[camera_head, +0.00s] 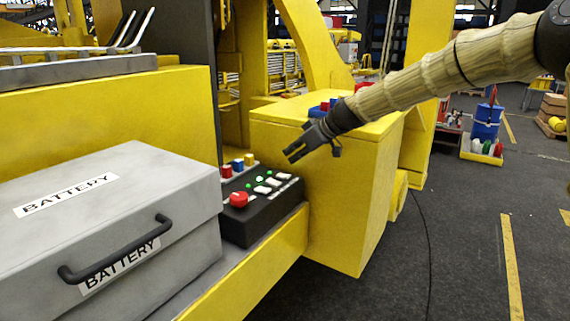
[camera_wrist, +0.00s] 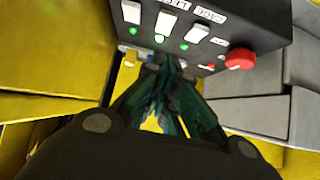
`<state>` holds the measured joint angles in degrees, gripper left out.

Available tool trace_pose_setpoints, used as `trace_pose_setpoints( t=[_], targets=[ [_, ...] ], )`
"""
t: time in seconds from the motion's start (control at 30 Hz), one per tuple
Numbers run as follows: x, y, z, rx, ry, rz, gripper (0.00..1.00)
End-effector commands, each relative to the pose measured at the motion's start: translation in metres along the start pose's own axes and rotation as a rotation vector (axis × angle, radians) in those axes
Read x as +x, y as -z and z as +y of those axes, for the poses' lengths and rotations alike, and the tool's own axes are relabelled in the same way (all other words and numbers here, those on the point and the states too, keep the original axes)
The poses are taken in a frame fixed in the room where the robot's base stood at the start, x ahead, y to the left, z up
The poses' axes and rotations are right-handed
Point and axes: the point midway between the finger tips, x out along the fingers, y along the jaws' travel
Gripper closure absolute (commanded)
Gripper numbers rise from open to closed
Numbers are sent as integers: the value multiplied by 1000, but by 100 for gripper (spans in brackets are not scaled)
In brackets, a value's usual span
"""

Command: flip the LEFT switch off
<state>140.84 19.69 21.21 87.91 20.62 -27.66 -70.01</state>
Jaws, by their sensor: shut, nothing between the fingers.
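A black control box (camera_head: 262,212) sits on the yellow ledge, with a row of white switches and small green lights on top. The switch (camera_head: 261,190) leftmost in the head view is the one nearest the red button (camera_head: 238,199). In the wrist view that switch (camera_wrist: 197,33) appears rightmost of three, beside the red button (camera_wrist: 240,58). All three green lights there look lit. My gripper (camera_head: 291,155) is shut and empty, above the box's far right end in the head view. In the wrist view its fingertips (camera_wrist: 166,75) are near the box edge; contact cannot be told.
A grey battery case (camera_head: 120,215) with a black handle stands left of the box. A yellow cabinet (camera_head: 330,195) rises close on the right, under my arm. Open floor (camera_head: 455,255) lies farther right.

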Motion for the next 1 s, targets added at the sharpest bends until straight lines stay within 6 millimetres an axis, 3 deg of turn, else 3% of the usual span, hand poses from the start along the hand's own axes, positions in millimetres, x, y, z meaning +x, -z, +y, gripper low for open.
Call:
trace_pose_setpoints(
  t=[0.3, 1.0],
  targets=[
    [-23, -2, 0, 0, 0, -1, 100],
    [-19, 9, 5, 1, 3, 41, 100]
  ],
)
